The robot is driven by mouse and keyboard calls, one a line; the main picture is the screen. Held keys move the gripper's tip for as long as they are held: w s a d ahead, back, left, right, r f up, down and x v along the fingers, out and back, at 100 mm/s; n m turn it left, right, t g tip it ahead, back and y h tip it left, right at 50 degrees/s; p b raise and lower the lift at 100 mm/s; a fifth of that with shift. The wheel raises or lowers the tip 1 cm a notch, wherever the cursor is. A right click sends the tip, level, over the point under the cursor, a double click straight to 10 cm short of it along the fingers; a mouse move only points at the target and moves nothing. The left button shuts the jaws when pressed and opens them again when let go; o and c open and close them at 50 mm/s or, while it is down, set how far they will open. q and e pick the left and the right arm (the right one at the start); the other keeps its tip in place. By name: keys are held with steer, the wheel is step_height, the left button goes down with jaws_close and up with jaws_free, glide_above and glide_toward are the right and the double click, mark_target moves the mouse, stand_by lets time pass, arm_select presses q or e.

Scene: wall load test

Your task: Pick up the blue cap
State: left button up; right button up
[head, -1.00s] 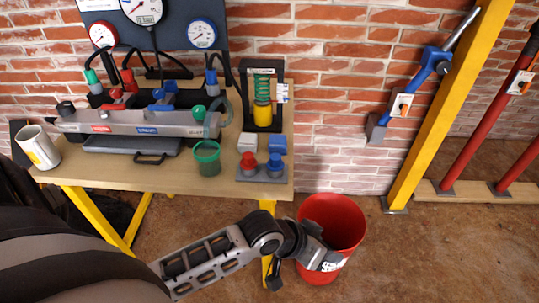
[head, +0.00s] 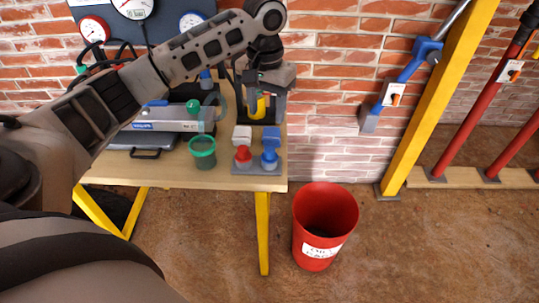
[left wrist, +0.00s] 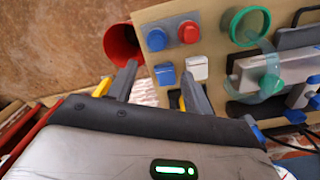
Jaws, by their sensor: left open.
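A blue round cap (head: 269,159) sits on a grey plate near the table's front right corner, beside a red one (head: 243,155). Both also show in the left wrist view, the blue cap (left wrist: 157,40) left of the red one (left wrist: 188,32). Behind them stand a blue block (head: 271,135) and a white block (head: 242,135). My left gripper (head: 264,108) is open and empty, above the table behind these blocks. In the left wrist view its fingers (left wrist: 160,80) are spread, with the blue block appearing between the tips. My right gripper is not in view.
A green-rimmed cup (head: 203,152) stands left of the caps. My left arm partly hides the spring stand (head: 280,108) and the gauge board (head: 93,28). A red bin (head: 320,245) stands on the floor right of the table. A yellow post (head: 430,100) stands farther right.

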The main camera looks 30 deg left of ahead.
arm_select(q)
glide_above(270, 148)
steer(key=f, duration=0.6)
steer(key=shift+s+a+f, duration=0.1)
steer(key=shift+a+f, duration=0.15)
steer(key=shift+a, duration=0.1)
steer(key=shift+d+f, duration=0.2)
steer(key=shift+f, duration=1.1)
steer(key=shift+d+f, duration=0.15)
steer(key=shift+f, duration=1.15)
jaws_close()
